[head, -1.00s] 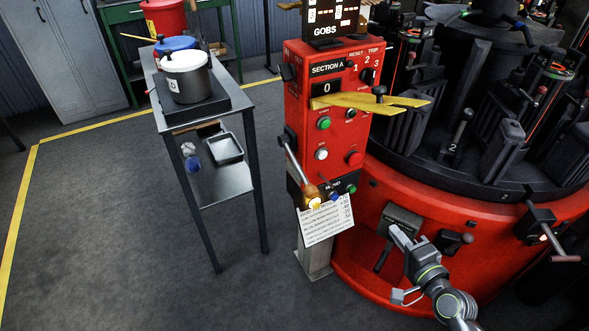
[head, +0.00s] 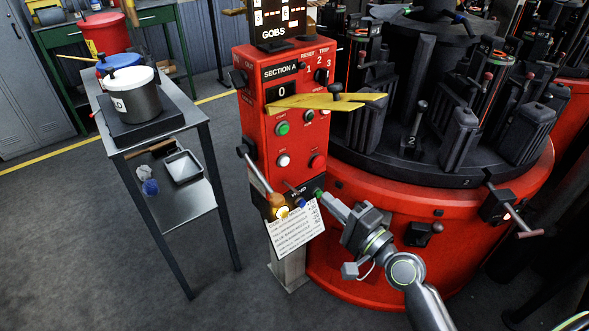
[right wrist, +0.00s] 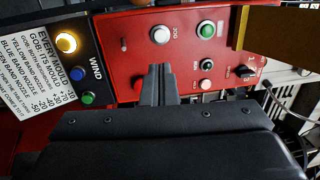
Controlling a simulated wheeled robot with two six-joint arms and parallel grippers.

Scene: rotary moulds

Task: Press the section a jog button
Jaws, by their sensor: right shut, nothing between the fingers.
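The section A panel is a red box (head: 262,132) with a "0" display, left of the round machine. Its jog button is the white round button (head: 283,160) below the green button (head: 282,128). In the right wrist view, the white jog button (right wrist: 159,34) is just beyond my fingertips, with "JOG" lettering beside it. My right gripper (head: 324,197) is shut and empty, at the panel's lower right, below and right of the jog button. Its closed fingers (right wrist: 158,72) point at the red face in the wrist view; contact cannot be told. My left gripper is out of view.
A lever (head: 255,170) and a lit yellow button (head: 280,211) are lower left, above a white notice (head: 296,232). A metal cart (head: 175,150) with pots stands left. Grey floor lies between.

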